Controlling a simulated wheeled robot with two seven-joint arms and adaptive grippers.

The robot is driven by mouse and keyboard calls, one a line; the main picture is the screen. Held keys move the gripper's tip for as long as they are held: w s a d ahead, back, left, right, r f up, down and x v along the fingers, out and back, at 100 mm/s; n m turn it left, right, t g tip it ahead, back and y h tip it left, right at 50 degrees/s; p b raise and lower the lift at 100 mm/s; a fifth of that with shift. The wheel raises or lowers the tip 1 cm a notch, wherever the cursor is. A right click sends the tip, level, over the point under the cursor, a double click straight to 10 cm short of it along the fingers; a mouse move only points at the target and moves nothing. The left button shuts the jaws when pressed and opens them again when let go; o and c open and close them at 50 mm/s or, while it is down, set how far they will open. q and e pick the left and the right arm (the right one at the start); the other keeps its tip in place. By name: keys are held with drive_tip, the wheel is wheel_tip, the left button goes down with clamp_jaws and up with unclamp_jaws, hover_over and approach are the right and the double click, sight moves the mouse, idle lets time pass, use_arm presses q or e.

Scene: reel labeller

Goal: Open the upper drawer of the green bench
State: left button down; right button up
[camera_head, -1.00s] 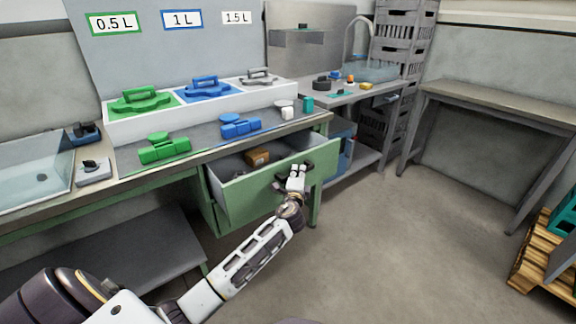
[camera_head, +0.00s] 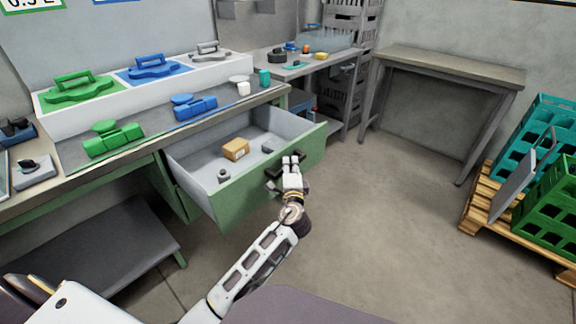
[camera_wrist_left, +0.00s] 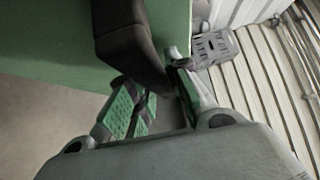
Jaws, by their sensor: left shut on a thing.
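The upper drawer (camera_head: 240,195) of the green bench (camera_head: 178,190) stands well open, with its grey inside showing. A brown box (camera_head: 236,149) and a few small dark parts lie in it. My left gripper (camera_head: 291,165) is at the front of the drawer, shut on its dark handle (camera_head: 272,179). In the left wrist view the dark handle (camera_wrist_left: 130,45) rises from the green drawer front (camera_wrist_left: 45,40), by the fingers (camera_wrist_left: 155,105). The exact contact is partly hidden there. My right gripper is not in view.
Green and blue clamp-like parts (camera_head: 112,138) lie on the bench top before a white tray (camera_head: 130,103). A grey table (camera_head: 450,68) stands at the back right. Teal and green crates on a pallet (camera_head: 490,205) stand at the right. Floor before the drawer is clear.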

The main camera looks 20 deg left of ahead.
use_arm(q)
drive_tip(key=c, duration=1.5)
unclamp_jaws()
drive_tip(key=shift+o, duration=0.9)
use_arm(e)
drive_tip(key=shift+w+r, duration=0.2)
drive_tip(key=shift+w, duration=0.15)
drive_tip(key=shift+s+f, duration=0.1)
